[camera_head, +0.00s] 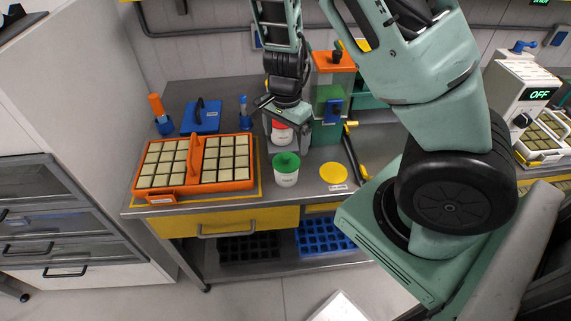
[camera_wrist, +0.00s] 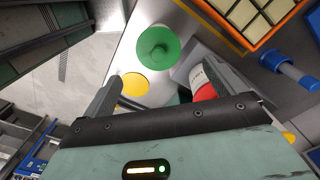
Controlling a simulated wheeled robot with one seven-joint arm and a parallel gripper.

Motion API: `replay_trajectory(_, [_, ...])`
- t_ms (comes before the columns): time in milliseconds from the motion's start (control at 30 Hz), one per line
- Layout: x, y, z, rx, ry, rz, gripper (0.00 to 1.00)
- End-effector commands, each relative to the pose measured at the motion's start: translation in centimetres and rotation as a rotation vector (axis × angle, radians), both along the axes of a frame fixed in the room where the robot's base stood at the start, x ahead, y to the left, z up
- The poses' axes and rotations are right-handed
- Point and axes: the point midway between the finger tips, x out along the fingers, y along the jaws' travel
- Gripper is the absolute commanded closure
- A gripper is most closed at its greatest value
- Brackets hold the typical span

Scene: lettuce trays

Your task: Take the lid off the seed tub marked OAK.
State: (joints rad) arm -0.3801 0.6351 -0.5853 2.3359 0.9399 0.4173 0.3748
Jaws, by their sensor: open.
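Two white seed tubs stand on the bench. One has a green knobbed lid (camera_head: 286,160) on it, and this lid also shows in the wrist view (camera_wrist: 158,47). The other has a red lid (camera_head: 281,131), which shows beside my right-hand finger in the wrist view (camera_wrist: 204,92). The writing on both tubs is too small to read, so I cannot tell which is OAK. My gripper (camera_wrist: 162,70) is open and empty. In the head view it is above the red-lidded tub and hides part of it.
A yellow disc (camera_head: 333,173) lies flat on the bench, right of the green-lidded tub. An orange tray (camera_head: 193,188) of seedling blocks is at the left. A dispenser with an orange top (camera_head: 334,62) stands behind.

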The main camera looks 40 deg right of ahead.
Motion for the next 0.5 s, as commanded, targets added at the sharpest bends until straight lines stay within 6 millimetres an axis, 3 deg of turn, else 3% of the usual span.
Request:
replay_trajectory(100, [0.0, 0.0, -1.7, 0.000, 0.001, 0.000, 0.05])
replay_trajectory(333, [-0.1, 0.0, -3.2, 0.000, 0.001, 0.000, 0.05])
replay_trajectory(500, [-0.4, 0.1, -5.7, 0.001, 0.002, -0.001, 0.05])
